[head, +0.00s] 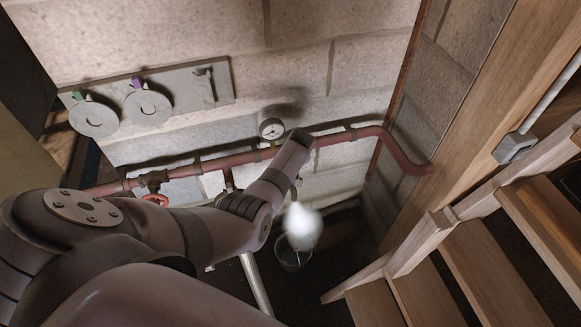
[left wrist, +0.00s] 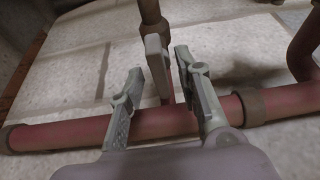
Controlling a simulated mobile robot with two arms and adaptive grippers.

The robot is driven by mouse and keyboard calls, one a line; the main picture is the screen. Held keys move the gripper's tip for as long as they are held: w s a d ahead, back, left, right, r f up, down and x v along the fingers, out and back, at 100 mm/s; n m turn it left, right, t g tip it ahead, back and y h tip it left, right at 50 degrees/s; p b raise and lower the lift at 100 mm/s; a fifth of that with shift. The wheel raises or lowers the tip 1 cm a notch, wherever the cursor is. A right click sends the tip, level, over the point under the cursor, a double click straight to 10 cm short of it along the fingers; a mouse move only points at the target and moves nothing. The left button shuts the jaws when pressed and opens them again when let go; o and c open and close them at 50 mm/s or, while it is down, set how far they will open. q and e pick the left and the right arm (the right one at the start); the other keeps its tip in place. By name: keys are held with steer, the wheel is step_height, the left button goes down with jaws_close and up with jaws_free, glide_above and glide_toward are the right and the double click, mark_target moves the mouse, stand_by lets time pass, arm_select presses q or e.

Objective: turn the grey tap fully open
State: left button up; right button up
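In the left wrist view a flat grey lever, which looks like the handle of the grey tap (left wrist: 157,66), stands in front of a thin vertical pipe. My left gripper (left wrist: 160,60) has its two fingers apart, one on each side of this lever. I see gaps between the lever and both fingers, so it does not look gripped. In the head view my left arm reaches to the red pipe below the gauge, and its wrist hides the tap and the fingers. My right gripper is not in view.
A red pipe (head: 232,160) runs along the block wall, with a round gauge (head: 271,129) above and a red handwheel (head: 155,200) at left. White vapour (head: 302,222) hangs over a bucket (head: 293,258). Wooden stairs (head: 438,280) stand at right. A grey wall plate (head: 187,88) holds two discs.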

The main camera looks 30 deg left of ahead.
arm_select(q)
steer(key=shift+r, duration=0.1)
steer(key=v, duration=1.1)
steer(key=shift+r, duration=0.4)
steer(key=shift+s+d, duration=0.1)
stand_by(0.8)
